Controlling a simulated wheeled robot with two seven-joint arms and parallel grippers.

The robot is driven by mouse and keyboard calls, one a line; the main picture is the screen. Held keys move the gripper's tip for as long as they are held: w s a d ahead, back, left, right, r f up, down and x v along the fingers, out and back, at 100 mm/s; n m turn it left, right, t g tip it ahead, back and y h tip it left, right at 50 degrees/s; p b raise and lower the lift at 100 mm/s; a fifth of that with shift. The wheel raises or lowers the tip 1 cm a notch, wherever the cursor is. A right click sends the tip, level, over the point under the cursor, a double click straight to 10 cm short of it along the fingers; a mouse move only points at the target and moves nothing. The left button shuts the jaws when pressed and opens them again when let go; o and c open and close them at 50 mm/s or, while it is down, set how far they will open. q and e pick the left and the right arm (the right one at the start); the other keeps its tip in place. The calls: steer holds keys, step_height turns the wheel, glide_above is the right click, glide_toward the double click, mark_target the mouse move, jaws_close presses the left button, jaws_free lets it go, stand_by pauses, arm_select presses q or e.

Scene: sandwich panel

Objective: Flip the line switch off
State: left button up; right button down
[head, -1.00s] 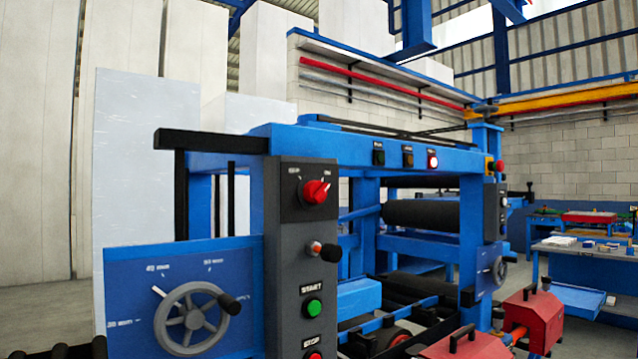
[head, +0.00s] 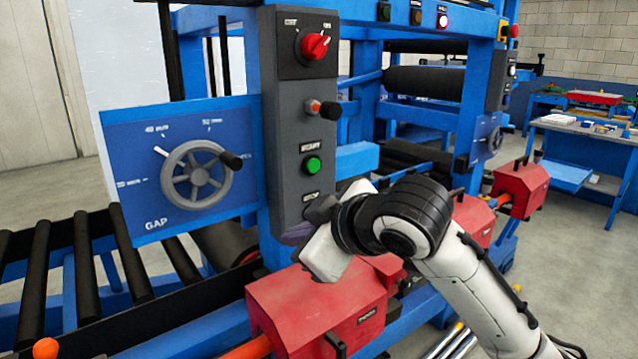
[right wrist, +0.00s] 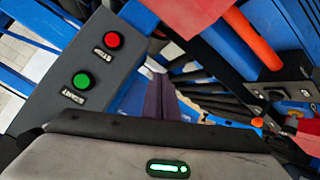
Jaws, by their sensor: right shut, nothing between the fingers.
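The line switch (head: 315,46) is a red rotary knob at the top of a grey control panel (head: 290,150) in the head view. Its pointer is turned up and right, toward the right-hand label. My right gripper (head: 297,234) is shut and empty, in front of the panel's lower end and well below the switch. Its purple-dark fingers also show in the right wrist view (right wrist: 160,95), beside the panel's green start button (right wrist: 81,80) and red stop button (right wrist: 113,40). The switch is outside the wrist view. My left gripper is not in view.
A black-tipped lever (head: 327,109) sits between the switch and the green button. A GAP handwheel (head: 196,175) is left of the panel. Red housings (head: 315,310) lie below my right gripper. Black rollers (head: 425,80) are behind. Space before the switch looks clear.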

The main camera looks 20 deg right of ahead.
mark_target(308, 45)
steer(key=s+d+r+t, duration=0.1)
steer(key=d+r+t, duration=0.1)
steer(key=r, duration=1.4)
steer(key=s+d+r+n+t+h, duration=0.1)
steer(key=d+r+t, duration=0.1)
steer(key=r, duration=1.5)
steer(key=shift+s+d+n+t, duration=0.3)
steer(key=shift+s+d, duration=0.05)
steer(key=shift+d, duration=0.25)
